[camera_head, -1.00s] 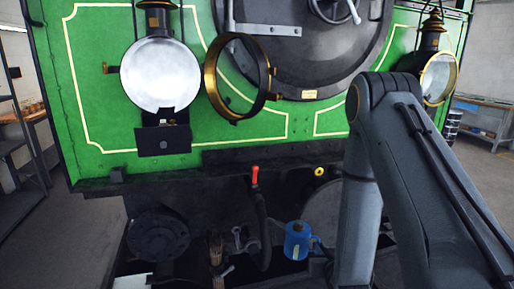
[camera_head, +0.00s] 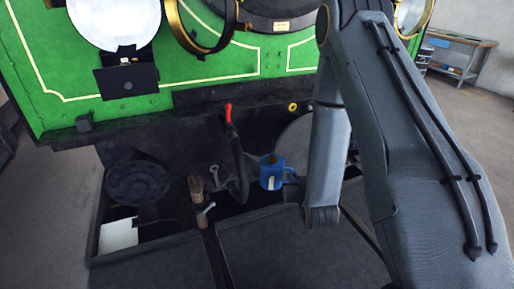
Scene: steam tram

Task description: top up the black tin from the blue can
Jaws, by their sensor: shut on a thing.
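The blue can (camera_head: 271,172) shows low in the middle of the view, roughly upright, in front of the dark underside of the engine. Its handle points right, towards my arm. My gripper (camera_head: 291,182) is at the handle side of the can, shut on it; its fingers are small, dark and partly hidden by my arm. A black box-shaped tin (camera_head: 127,82) sits below the left lamp (camera_head: 113,20), with a small pale fitting at its top. It is up and to the left of the can, well apart from it.
A red-topped hose (camera_head: 229,115) stands just left of the can. Tools (camera_head: 199,195) and a white sheet (camera_head: 119,235) lie lower left. A workbench (camera_head: 460,55) stands far right; the floor there is clear.

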